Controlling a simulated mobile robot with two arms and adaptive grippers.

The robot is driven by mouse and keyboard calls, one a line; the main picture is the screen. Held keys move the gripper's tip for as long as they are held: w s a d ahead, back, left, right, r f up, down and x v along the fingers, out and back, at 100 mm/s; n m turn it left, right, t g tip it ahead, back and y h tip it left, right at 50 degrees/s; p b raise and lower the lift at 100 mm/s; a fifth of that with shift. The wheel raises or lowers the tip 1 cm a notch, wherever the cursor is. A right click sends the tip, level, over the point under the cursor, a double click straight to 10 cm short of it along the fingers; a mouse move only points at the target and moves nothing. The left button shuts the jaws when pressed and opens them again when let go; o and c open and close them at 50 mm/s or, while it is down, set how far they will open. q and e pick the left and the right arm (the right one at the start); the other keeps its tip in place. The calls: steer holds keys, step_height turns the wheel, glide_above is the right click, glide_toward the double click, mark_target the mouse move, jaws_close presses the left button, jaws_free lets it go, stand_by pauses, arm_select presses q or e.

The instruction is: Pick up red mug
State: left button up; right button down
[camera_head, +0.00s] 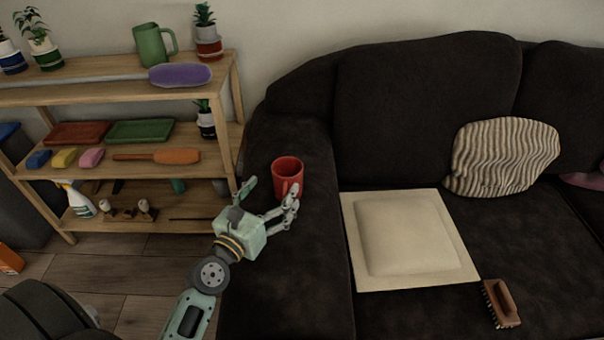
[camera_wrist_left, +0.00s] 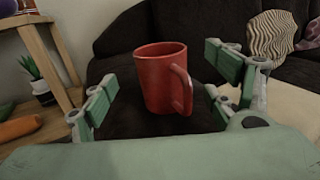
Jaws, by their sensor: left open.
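The red mug (camera_head: 287,176) stands upright on the dark sofa's armrest in the head view. In the left wrist view the red mug (camera_wrist_left: 160,78) stands between the open fingers, with its handle on the right side. My left gripper (camera_head: 268,194) is open, in front of the mug, with its fingers spread to either side. In the left wrist view the left gripper (camera_wrist_left: 160,100) shows one finger left of the mug and the others right of it, with gaps visible on both sides. The right gripper is not in view.
The dark sofa (camera_head: 420,100) holds a cream cushion (camera_head: 405,235), a striped pillow (camera_head: 503,157) and a brush (camera_head: 501,303). A wooden shelf (camera_head: 110,95) with plants, trays and a green pitcher (camera_head: 152,46) stands left of the armrest.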

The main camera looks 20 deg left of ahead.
mark_target(281, 183)
arm_select(q)
steer(key=shift+w, duration=0.9)
steer(key=w, duration=0.4)
steer(key=shift+w+d+f+b, duration=0.15)
steer(key=shift+w+f+b, duration=0.15)
steer(key=shift+f+b, duration=0.1)
steer(key=shift+w, duration=0.45)
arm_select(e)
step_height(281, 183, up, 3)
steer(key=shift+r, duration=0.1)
arm_select(q)
steer(key=c, duration=1.5)
steer(key=shift+r, duration=0.25)
